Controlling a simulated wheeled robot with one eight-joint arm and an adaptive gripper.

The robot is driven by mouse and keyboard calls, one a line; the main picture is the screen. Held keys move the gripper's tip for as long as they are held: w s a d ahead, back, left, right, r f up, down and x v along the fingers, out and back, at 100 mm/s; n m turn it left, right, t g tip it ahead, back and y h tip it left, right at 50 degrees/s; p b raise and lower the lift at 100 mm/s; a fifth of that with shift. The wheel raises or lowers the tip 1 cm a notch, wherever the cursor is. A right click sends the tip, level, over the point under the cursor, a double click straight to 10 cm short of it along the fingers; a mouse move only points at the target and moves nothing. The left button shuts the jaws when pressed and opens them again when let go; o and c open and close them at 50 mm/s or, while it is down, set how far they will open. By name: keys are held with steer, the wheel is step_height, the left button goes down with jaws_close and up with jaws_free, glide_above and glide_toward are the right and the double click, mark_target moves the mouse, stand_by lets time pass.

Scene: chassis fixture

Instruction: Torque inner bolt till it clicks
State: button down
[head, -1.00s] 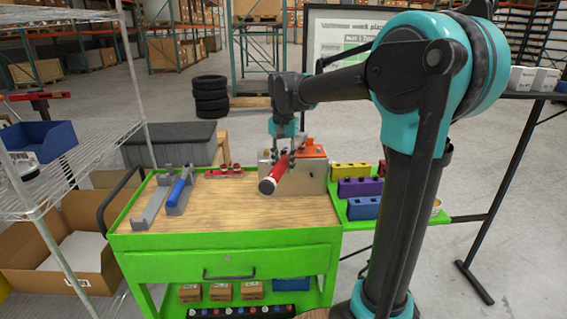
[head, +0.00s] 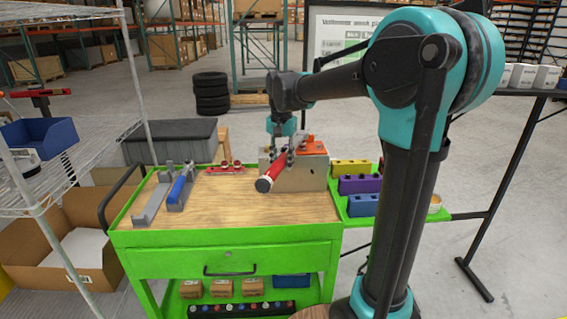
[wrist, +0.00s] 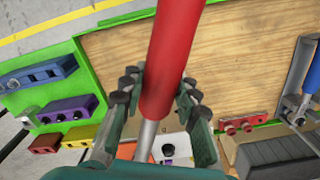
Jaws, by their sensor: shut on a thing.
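A red-handled torque wrench (head: 271,178) is in my gripper (head: 286,150) at the chassis fixture. In the wrist view the red handle (wrist: 165,60) runs between the two fingers of my gripper (wrist: 155,97), which are shut on it near its metal shaft (wrist: 146,138). The handle slants toward the front left in the head view. The chassis fixture (head: 313,176) is a grey metal block with an orange part on top, on the wooden top of the green cart. A dark bolt (wrist: 168,150) shows on its face in the wrist view. The wrench head and the inner bolt's contact are hidden.
A blue-handled wrench (head: 180,186) lies in a grey holder at the left. Red parts (head: 224,169) sit at the back. Yellow (head: 351,168), purple (head: 359,185) and blue (head: 364,205) socket blocks stand on the right shelf. The front wooden top (head: 235,210) is clear.

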steer(key=shift+w+a+m, duration=0.35)
steer(key=shift+a+m, duration=0.05)
steer(key=shift+a, duration=0.15)
stand_by(0.4)
steer(key=shift+w+a, duration=0.15)
steer(key=shift+a, duration=0.15)
steer(key=shift+w+a+m, duration=0.2)
steer(key=shift+a+m, duration=0.1)
stand_by(0.4)
steer(key=shift+w+a+m, duration=0.3)
steer(key=shift+w+a, duration=0.05)
steer(key=shift+a, duration=0.2)
steer(key=shift+w+a, duration=0.1)
steer(key=shift+a, duration=0.05)
stand_by(0.4)
steer(key=shift+r, duration=1)
stand_by(0.5)
